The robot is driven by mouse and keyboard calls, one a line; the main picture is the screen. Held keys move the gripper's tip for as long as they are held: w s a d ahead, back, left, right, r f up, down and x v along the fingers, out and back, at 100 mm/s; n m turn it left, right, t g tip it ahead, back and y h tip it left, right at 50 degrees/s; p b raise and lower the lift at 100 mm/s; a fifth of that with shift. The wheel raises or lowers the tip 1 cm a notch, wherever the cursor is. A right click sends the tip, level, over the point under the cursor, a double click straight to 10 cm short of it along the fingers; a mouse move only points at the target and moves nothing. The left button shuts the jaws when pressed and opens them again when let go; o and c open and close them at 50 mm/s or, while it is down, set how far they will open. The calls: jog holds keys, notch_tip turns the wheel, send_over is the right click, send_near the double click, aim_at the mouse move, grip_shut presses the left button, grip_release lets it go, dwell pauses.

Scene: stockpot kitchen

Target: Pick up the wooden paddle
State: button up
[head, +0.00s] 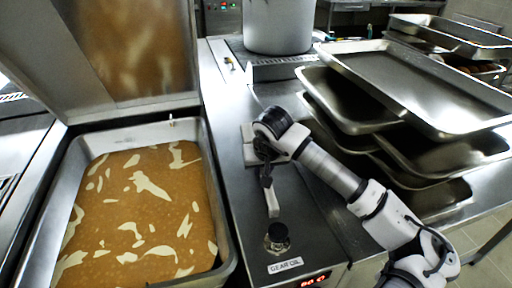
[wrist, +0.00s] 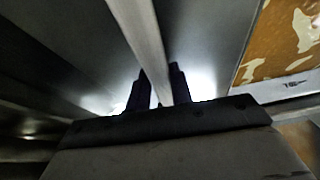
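The wooden paddle shows in the head view as a pale strip (head: 272,202) on the steel counter between the food-filled pan and the stacked trays. In the wrist view its pale handle (wrist: 146,32) runs from the top edge down between my fingers. My gripper (head: 266,180) is low over the counter, fingers pointing down at the paddle. In the wrist view the dark fingertips of my gripper (wrist: 160,88) stand close on either side of the handle and look shut on it. The wrist of my arm hides part of the paddle in the head view.
A large open pan (head: 222,240) of brown food stands left, its lid (head: 130,45) raised. Stacked metal trays (head: 420,85) crowd the right. A stockpot (head: 279,25) stands at the back. A black knob (head: 277,236) sits near the counter's front.

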grip_shut()
jog(key=shift+r, duration=0.1)
notch_tip(320, 180, up, 10)
jog(key=b, duration=0.2)
dwell(0.8)
